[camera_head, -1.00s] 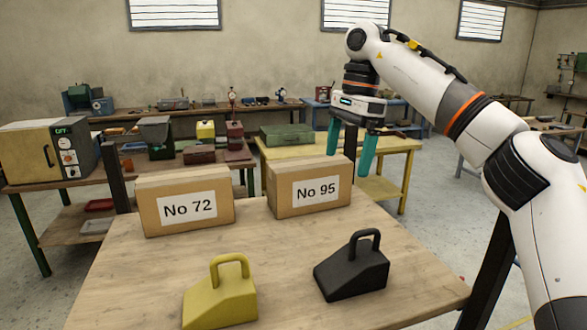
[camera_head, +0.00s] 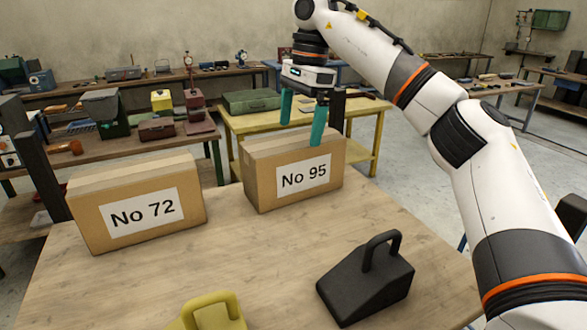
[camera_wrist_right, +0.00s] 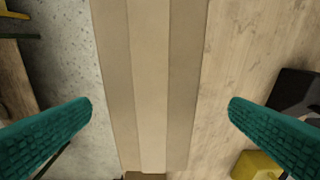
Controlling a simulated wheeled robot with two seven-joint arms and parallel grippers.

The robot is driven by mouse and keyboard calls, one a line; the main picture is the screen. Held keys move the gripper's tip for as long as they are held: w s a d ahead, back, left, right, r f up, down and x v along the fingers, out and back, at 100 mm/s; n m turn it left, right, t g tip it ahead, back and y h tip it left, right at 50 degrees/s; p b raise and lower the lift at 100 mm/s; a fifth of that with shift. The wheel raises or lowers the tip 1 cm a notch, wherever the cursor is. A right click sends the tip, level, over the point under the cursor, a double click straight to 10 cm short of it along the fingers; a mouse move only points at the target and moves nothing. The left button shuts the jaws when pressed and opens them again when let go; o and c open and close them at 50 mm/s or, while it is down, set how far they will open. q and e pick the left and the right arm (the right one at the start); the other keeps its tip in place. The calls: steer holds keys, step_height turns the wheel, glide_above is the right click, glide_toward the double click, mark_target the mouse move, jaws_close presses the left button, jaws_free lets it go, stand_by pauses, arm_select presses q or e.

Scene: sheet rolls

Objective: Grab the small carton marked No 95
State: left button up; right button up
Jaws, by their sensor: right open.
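The carton marked No 95 (camera_head: 292,180) stands upright on the wooden table, right of the carton marked No 72 (camera_head: 138,205). My right gripper (camera_head: 302,122) is open and empty above it, its teal fingers pointing down. In the head view one fingertip overlaps the carton's upper front. In the right wrist view the carton top (camera_wrist_right: 148,80) runs between the two spread fingers, with a gap on each side. Whether the fingertips reach below the carton's top edge is hard to tell. My left gripper is not in view.
A black wedge-shaped block with a handle (camera_head: 366,280) stands at the front right of the table (camera_head: 260,265). A yellow handled block (camera_head: 212,314) is at the front edge. A yellow bench (camera_head: 350,115) stands behind. The table's middle is clear.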

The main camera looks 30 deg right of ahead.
mark_target(294, 139)
steer(key=shift+a+f, duration=0.1)
steer(key=shift+f, duration=0.65)
steer(key=shift+w+f, duration=0.15)
steer(key=shift+f, duration=0.15)
steer(key=shift+w+f, duration=0.2)
steer(key=shift+f, duration=0.05)
steer(key=f+p, duration=0.1)
steer(key=f, duration=0.1)
steer(key=f+p, duration=0.1)
steer(key=f, duration=0.1)
steer(key=shift+a, duration=0.4)
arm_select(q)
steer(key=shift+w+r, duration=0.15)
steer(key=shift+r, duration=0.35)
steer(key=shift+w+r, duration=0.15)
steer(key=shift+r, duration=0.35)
arm_select(e)
steer(key=shift+f, duration=0.4)
steer(key=c, duration=1.6)
steer(key=shift+a+r, duration=0.1)
steer(key=shift+r, duration=0.1)
steer(key=shift+c, duration=1.4)
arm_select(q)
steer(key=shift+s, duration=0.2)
arm_select(e)
steer(key=shift+w, duration=0.1)
